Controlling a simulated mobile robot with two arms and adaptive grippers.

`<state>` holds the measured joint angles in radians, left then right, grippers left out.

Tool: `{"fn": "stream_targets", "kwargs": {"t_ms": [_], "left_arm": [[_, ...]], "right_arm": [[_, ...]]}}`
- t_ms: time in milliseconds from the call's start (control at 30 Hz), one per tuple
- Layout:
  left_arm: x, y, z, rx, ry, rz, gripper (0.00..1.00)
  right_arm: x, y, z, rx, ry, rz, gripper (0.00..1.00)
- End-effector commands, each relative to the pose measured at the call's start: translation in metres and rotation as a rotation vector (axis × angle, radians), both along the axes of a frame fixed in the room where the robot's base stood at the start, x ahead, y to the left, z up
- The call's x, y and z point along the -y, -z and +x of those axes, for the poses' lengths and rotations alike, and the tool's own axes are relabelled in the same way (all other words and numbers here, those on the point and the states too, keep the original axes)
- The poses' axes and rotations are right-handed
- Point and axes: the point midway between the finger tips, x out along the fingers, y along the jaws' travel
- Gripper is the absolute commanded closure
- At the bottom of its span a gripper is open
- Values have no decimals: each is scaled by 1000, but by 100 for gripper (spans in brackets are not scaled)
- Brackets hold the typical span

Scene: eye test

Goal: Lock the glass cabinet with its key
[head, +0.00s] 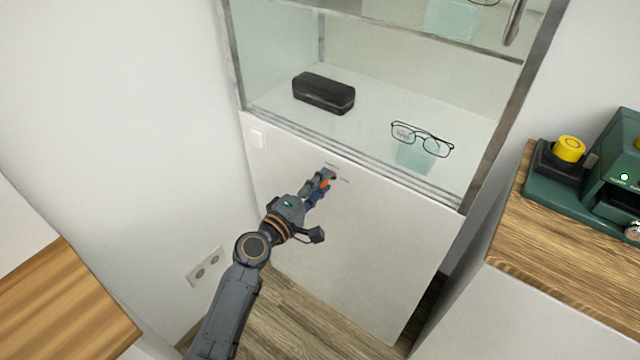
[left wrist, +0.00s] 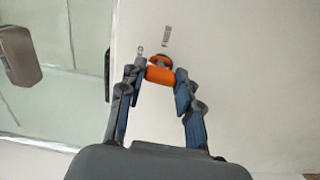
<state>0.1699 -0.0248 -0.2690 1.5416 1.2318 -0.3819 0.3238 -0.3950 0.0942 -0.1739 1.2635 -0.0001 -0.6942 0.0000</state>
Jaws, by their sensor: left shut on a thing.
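The glass cabinet (head: 350,225) has glass above and a white lower panel. My left gripper (head: 323,182) is at the upper part of that panel, just below the glass. In the left wrist view its fingers (left wrist: 161,82) are shut on the orange grip of the key (left wrist: 160,75). A bit of the orange also shows in the head view (head: 324,185). A small round lock (left wrist: 161,61) with an orange mark sits right beyond the key, beside small printed marks. The key's shaft is hidden, so I cannot tell whether it is in the lock. My right gripper is not in view.
Behind the glass are a black glasses case (head: 323,92) and spectacles (head: 422,138) on a pale blue stand. A metal handle (head: 514,22) is at the upper right. A wooden counter (head: 545,245) with a green machine (head: 612,165) stands right; another wooden top (head: 65,305) is left.

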Motion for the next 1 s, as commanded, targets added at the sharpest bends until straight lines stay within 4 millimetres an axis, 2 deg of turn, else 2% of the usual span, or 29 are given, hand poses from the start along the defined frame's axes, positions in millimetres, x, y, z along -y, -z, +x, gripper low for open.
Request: {"fn": "stream_targets", "kwargs": {"t_ms": [167,200,300,667,867,1000], "left_arm": [[0,2,0,-2,0,2,98],[0,2,0,-2,0,2,64],[0,1,0,-1,0,2,44],[-2,1,-2,0,0,2,43],[-19,2,-25,-1,-1,4,43],[-37,2,-51,-1,-1,6,43]], "right_arm": [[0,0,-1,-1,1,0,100],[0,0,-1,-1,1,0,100],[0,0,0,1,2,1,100],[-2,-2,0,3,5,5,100],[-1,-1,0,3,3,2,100],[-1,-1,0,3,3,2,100]]}}
